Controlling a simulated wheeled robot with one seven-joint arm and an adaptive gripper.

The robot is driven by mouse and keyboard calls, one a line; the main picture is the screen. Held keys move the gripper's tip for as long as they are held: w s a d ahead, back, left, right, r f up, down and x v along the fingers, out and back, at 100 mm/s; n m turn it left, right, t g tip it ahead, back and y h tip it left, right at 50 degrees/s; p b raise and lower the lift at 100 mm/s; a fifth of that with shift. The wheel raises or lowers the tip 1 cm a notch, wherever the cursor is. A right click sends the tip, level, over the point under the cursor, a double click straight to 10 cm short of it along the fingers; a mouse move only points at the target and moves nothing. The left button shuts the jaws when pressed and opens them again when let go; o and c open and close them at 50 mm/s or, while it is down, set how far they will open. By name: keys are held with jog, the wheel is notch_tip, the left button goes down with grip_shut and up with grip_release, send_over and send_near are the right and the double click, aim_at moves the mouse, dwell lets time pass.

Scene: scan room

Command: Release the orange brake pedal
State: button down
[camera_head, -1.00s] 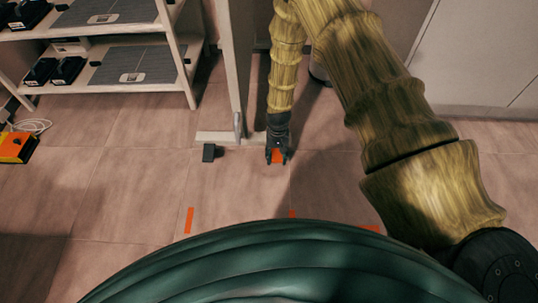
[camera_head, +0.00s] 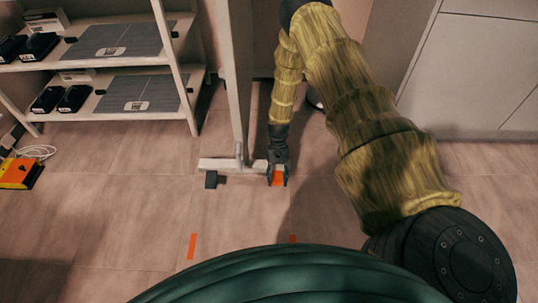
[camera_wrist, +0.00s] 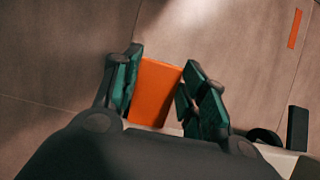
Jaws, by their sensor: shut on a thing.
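The orange brake pedal (camera_head: 278,179) is low at the right end of the white foot of an upright stand. In the wrist view the pedal (camera_wrist: 155,91) is a flat orange block between my two green-padded fingers. My gripper (camera_head: 278,182) reaches down to the floor from above and is shut on the pedal. The pedal's joint to the stand is hidden behind my gripper.
The stand's foot (camera_head: 228,164) carries a black pedal (camera_head: 211,180) at its left end. White shelves (camera_head: 120,122) with black devices stand at left. An orange-and-black box (camera_head: 20,174) lies on the floor at far left. Cabinets (camera_head: 470,70) stand at right. Orange tape (camera_head: 192,246) marks open floor.

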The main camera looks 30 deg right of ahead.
jog(key=shift+w, duration=0.1)
dwell(0.5)
jog(key=c, duration=0.8)
grip_release()
jog(key=shift+r, duration=0.1)
jog(key=v, duration=1.2)
